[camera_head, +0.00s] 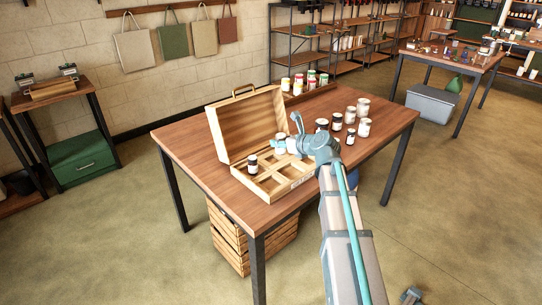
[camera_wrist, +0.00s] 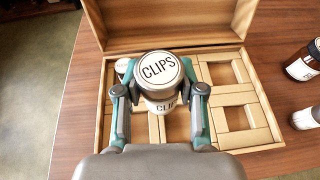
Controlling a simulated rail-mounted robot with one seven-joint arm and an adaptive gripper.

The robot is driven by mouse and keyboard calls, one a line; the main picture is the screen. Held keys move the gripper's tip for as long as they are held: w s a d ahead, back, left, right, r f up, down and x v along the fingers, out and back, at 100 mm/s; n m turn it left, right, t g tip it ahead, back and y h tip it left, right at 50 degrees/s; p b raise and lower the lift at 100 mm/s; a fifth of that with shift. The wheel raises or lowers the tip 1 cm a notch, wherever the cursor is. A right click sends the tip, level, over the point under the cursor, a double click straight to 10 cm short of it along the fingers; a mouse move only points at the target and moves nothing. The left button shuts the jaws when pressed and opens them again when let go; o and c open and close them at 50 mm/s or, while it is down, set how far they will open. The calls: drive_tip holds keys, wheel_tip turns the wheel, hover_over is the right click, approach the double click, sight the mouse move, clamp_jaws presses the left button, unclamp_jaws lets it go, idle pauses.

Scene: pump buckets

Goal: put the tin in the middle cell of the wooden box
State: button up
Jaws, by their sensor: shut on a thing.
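The tin and fingers cover much of the middle, so the tin's height above the cells is unclear.
A dark jar (camera_head: 252,164) stands in a left cell of the box. Several jars and tins (camera_head: 350,115) stand right of the box, and more coloured ones (camera_head: 298,84) stand behind it. The raised lid (camera_head: 247,122) is an obstacle.

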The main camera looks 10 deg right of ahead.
drive_tip(key=w+f, duration=0.2)
drive_tip(key=w, duration=0.1)
drive_tip(key=w+f, duration=0.3)
drive_tip(key=w+a+f, duration=0.1)
drive_tip(key=w+f, duration=0.1)
drive_tip(key=w, duration=0.1)
drive_tip(key=shift+w+f, duration=0.35)
drive_tip(key=shift+w+a+f, duration=0.1)
drive_tip(key=shift+w+f, duration=0.1)
drive_tip(key=shift+f, duration=1.55)
drive_tip(key=shift+f, duration=0.15)
drive_tip(key=o, duration=1.1)
drive_tip(key=shift+o, duration=0.2)
